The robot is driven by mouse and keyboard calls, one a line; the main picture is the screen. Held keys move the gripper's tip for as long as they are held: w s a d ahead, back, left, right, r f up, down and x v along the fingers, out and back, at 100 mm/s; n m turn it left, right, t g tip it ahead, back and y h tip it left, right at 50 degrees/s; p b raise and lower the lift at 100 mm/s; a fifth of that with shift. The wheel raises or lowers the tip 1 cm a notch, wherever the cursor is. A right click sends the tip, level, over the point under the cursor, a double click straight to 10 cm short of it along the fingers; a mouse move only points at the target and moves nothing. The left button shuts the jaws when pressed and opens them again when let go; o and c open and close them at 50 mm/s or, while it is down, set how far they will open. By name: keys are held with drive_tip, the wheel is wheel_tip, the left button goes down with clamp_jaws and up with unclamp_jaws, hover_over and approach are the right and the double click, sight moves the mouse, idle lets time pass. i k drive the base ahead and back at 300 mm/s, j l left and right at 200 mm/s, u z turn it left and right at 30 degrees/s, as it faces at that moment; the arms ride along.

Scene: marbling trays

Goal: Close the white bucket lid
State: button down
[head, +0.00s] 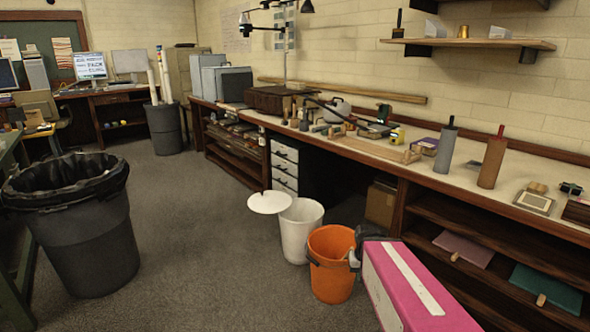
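The white bucket (298,244) stands upright on the carpet in front of the bench, left of an orange bucket. Its round white lid (269,203) is open. The lid sticks out to the left at about rim height, nearly flat, and meets the rim at its right edge. The bucket's mouth is uncovered and its inside looks empty from here. What looks like my gripper (354,258), small and dark grey, shows at the right side of the orange bucket, away from the white bucket and lid. Its fingers are too small and partly hidden to read.
The orange bucket (333,268) stands close to the white one. A black-lined bin (85,240) is at the left. A bench (455,182) with drawers and shelves runs along the right wall. Open carpet (190,240) lies between the bin and the white bucket.

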sight(269, 202)
drive_tip(key=i+j+z, duration=0.15)
drive_tip(key=j, duration=0.5)
drive_tip(key=i+j+z, duration=0.15)
drive_tip(key=j, duration=0.55)
drive_tip(key=i+j+z, duration=0.2)
drive_tip(key=j, duration=0.5)
drive_tip(key=j+z, duration=0.15)
drive_tip(key=j, duration=0.5)
drive_tip(key=i+j, duration=0.2)
drive_tip(key=j, duration=0.15)
drive_tip(key=i+j+z, duration=0.15)
drive_tip(key=j, duration=0.25)
drive_tip(key=i+j, duration=0.25)
drive_tip(key=j, duration=0.15)
drive_tip(key=i+j+z, duration=0.15)
drive_tip(key=j, duration=0.25)
drive_tip(key=i, duration=0.05)
